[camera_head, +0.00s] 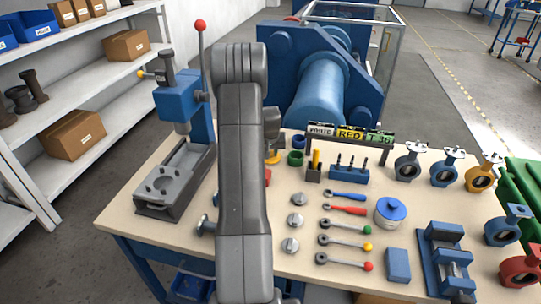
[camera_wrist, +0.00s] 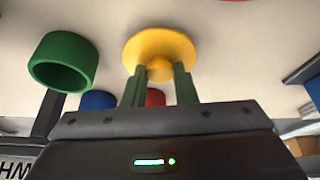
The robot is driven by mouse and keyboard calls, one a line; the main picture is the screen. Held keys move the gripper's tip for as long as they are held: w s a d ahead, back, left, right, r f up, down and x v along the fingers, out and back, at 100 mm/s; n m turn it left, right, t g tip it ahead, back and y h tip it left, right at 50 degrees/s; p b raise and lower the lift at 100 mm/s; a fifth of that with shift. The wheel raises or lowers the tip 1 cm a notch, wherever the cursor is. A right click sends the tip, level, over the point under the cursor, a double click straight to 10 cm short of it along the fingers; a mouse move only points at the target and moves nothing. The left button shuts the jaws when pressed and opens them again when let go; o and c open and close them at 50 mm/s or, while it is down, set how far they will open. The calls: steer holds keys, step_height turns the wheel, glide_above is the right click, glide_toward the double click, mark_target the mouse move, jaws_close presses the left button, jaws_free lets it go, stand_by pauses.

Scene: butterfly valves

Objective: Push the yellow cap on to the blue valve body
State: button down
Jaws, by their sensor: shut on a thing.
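The yellow cap (camera_wrist: 160,38) is a round disc with a short stem, and my gripper (camera_wrist: 158,82) is shut on that stem with its green fingers. In the head view only a sliver of the yellow cap (camera_head: 273,159) shows beside my arm, which hides the gripper. A blue valve body (camera_head: 446,172) stands upright at the back right of the bench, between a grey one and a yellow one. A second blue valve body (camera_head: 507,229) stands at the right edge. Both are well to the right of the cap.
A green ring (camera_head: 295,158) and a blue ring (camera_head: 298,141) stand close by the cap. A black rack with labels (camera_head: 350,134), a blue tool block (camera_head: 345,173), several wrenches and a blue-lidded pot (camera_head: 391,211) lie between cap and valves. A press (camera_head: 180,170) stands left.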

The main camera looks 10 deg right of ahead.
step_height(320, 180, up, 13)
steer(key=shift+p, duration=0.45)
stand_by(0.4)
